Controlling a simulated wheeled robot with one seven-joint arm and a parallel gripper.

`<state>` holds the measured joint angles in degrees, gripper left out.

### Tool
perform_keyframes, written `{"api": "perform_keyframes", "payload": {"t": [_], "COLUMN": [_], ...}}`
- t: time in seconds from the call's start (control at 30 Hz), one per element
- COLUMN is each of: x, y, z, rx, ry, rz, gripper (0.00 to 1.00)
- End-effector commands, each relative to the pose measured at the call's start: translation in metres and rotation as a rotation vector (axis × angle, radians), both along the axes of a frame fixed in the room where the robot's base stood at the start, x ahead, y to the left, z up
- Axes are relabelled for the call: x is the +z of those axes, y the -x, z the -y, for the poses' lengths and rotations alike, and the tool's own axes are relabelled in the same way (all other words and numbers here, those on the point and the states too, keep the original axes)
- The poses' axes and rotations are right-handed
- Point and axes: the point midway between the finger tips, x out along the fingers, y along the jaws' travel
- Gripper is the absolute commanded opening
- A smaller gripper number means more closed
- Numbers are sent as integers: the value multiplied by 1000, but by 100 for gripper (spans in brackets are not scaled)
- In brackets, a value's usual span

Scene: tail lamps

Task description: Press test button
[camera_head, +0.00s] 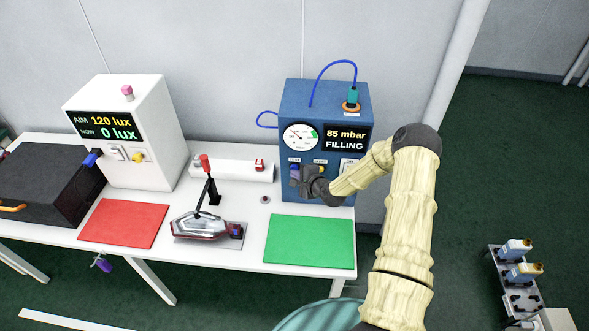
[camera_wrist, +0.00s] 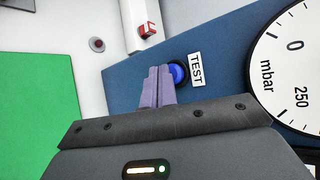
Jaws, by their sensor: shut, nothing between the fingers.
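The blue test button (camera_wrist: 178,73) sits on the front of the blue tester box (camera_head: 345,104), beside a white TEST label (camera_wrist: 195,69). In the wrist view my gripper (camera_wrist: 158,72) is shut and empty, with its purple fingertips at the button's edge, partly covering it. I cannot tell whether they touch it. In the head view my gripper (camera_head: 295,174) is at the box's lower front and hides most of the button area. The box's display (camera_head: 345,138) reads 85 mbar FILLING, and a round gauge (camera_head: 300,137) is left of it.
A tail lamp (camera_head: 203,225) lies in a fixture with a red-handled clamp (camera_head: 206,170). A green mat (camera_head: 310,242) and a red mat (camera_head: 123,223) lie on the white table. A white light tester (camera_head: 125,125) reads AIM 120 lux, NOW 0 lux.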

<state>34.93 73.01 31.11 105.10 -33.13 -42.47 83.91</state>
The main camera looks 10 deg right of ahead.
Motion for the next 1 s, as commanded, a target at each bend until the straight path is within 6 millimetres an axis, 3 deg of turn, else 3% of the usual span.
{"api": "perform_keyframes", "payload": {"t": [0.57, 1.0], "x": [0, 0], "y": [11, 43], "z": [-4, -14], "rx": [1, 1], "ry": [-1, -2], "rz": [-1, -2], "gripper": [0, 0]}}
